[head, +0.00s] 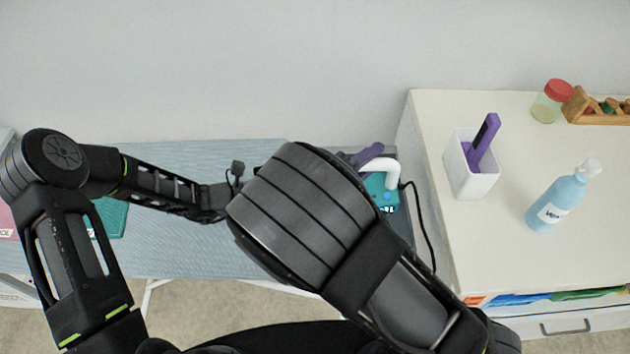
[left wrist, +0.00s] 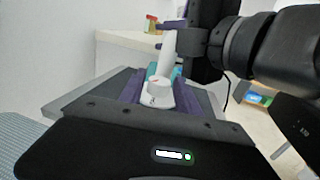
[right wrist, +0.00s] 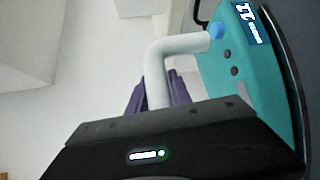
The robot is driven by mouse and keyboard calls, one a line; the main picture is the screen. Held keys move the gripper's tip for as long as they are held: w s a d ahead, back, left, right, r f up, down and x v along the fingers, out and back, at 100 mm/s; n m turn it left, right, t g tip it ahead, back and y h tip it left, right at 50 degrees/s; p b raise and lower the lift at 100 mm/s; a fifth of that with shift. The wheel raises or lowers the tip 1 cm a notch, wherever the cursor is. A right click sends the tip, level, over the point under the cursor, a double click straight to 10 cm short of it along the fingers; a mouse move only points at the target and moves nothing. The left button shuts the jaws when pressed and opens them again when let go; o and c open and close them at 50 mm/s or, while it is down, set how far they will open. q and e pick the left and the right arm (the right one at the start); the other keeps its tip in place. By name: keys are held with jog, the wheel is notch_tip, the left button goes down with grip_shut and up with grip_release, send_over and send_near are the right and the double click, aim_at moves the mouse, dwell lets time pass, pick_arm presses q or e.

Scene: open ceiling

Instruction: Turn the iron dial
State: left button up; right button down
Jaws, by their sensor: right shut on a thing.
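The teal iron (head: 382,190) rests at the right end of the ironing board, mostly behind my right arm in the head view. Its white handle (right wrist: 180,46) passes between the purple fingers of my right gripper (right wrist: 158,88), which is shut on it. A purple finger of this gripper also shows in the head view (head: 368,155). That gripper is open around the dial; contact cannot be told. The head view hides it.
The blue ironing board (head: 190,250) runs below both arms. A black cord (head: 425,230) hangs beside the iron. The white cabinet (head: 480,235) at right holds a white cup (head: 470,180) with a purple tool, a blue bottle (head: 557,203) and a red-lidded jar (head: 550,103).

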pick_arm(q)
grip_shut()
dwell(0.4)
jog(key=shift+w+m+g, duration=0.1)
jog(key=shift+m+g, duration=0.2)
jog(key=shift+g, duration=0.2)
jog(key=m+g, duration=0.2)
jog(key=g, duration=0.1)
jog(key=shift+w+r+g, duration=0.1)
jog(key=shift+w+g, duration=0.05)
jog(key=shift+g, duration=0.25)
jog(key=shift+w+d+m+g+y, duration=0.1)
jog(key=shift+m+g+y, duration=0.15)
jog(key=shift+m+g, duration=0.85)
jog(key=shift+d+m+g+y, duration=0.1)
jog(key=shift+m+g+y, duration=0.15)
jog(key=shift+m+g, duration=0.8)
jog(key=shift+a+n+g, duration=0.1)
jog(key=shift+n+g, duration=0.15)
jog(key=shift+g, duration=0.2)
grip_release()
